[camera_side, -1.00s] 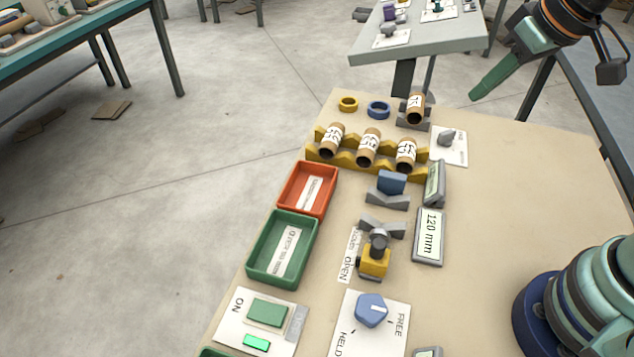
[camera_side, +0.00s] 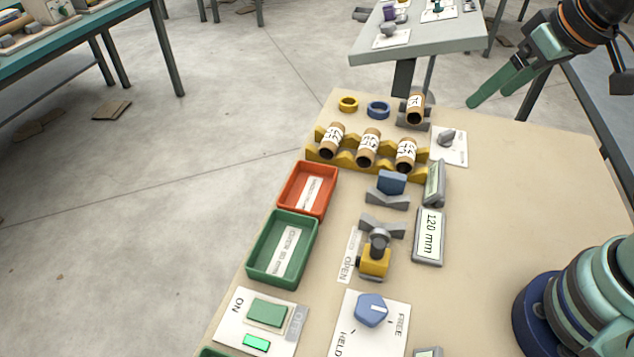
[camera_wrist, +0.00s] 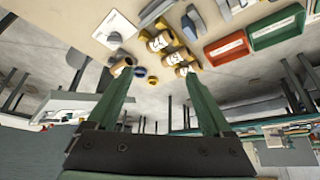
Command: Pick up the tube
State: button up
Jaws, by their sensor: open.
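Three brown cardboard tubes with white printed labels lie side by side in a yellow notched rack (camera_side: 318,155): a left tube (camera_side: 332,138), a middle tube (camera_side: 369,145) and a right tube (camera_side: 406,152). Another labelled tube (camera_side: 415,106) lies on a grey cradle behind the rack. Which one the task means cannot be told. My gripper (camera_side: 486,99) is open and empty, raised at the upper right of the side view, apart from all the tubes. In the wrist view my gripper's (camera_wrist: 160,75) two green fingers are spread, with rack tubes (camera_wrist: 160,41) beyond them.
A yellow ring (camera_side: 348,103) and a blue ring (camera_side: 378,109) lie left of the cradle. A red tray (camera_side: 285,190) and a green tray (camera_side: 256,246) stand left. A yellow clamp (camera_side: 375,262), a blue knob (camera_side: 371,309) and a 120 mm display (camera_side: 430,236) are nearer.

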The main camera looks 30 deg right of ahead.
jog(key=n+g, duration=0.6)
jog(key=n, duration=2.1)
send_over(369, 142)
notch_tip(369, 142, down, 11)
notch_tip(369, 142, down, 12)
jog(key=shift+r, duration=0.1)
grip_shut()
